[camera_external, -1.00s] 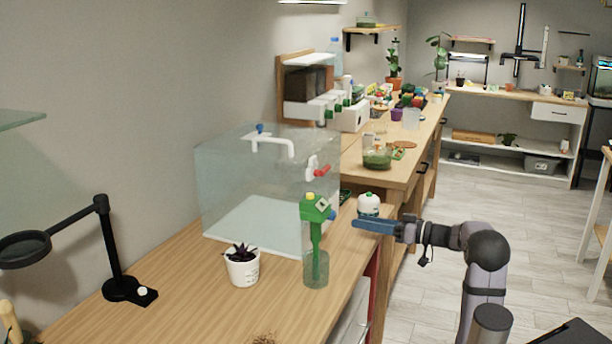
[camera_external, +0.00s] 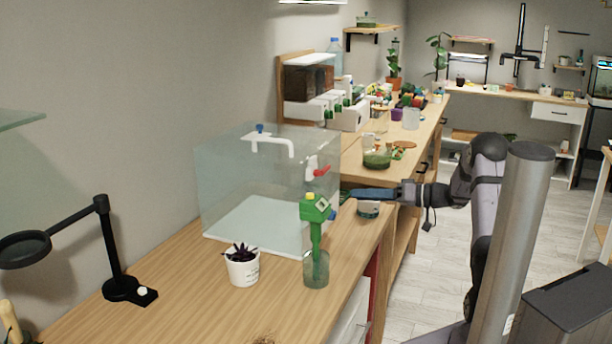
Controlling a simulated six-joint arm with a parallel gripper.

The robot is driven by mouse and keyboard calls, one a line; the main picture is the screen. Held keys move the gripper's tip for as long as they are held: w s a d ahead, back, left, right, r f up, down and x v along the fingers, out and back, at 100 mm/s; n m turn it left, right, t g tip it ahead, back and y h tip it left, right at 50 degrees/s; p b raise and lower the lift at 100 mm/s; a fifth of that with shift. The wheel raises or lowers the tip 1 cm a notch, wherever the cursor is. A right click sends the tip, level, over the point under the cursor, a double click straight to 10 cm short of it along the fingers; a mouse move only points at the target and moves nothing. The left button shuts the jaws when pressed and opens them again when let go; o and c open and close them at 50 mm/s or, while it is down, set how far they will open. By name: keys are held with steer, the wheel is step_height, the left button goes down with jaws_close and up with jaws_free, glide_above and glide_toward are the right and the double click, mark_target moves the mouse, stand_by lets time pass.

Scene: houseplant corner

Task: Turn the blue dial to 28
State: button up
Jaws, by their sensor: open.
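A green device (camera_external: 315,212) with a yellow top and a small blue part (camera_external: 332,215) on its right side stands upright in a clear green-tinted cup (camera_external: 316,270) on the wooden table. I cannot tell whether this blue part is the dial, and no numbers are readable. My gripper (camera_external: 353,193) points left, open, to the right of the green device's head and apart from it in the picture. Its blue-grey jaws cover the top of a small round white pot-like thing (camera_external: 368,211) with a dark band at the table's right edge. No held object shows.
A glass tank (camera_external: 225,195) with a white tap, a blue knob (camera_external: 260,128) and a red-handled valve (camera_external: 322,172) stands behind the green device. A potted plant (camera_external: 243,272) stands left of the cup. The front table (camera_external: 190,305) has bare room.

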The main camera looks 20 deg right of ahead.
step_height(320, 180, down, 3)
steer(key=shift+s+f+g+p, duration=0.15)
steer(key=shift+g+p, duration=0.2)
steer(key=shift+g, duration=0.55)
steer(key=shift+d+f+n+g+h, duration=0.1)
steer(key=shift+n+g+h, duration=0.2)
steer(key=shift+s+f, duration=0.35)
steer(key=shift+m, duration=0.4)
steer(key=shift+w+a, duration=0.35)
steer(key=shift+a, duration=0.2)
steer(key=shift+p+x, duration=1.05)
steer(key=shift+x, duration=2)
steer(key=shift+f, duration=0.2)
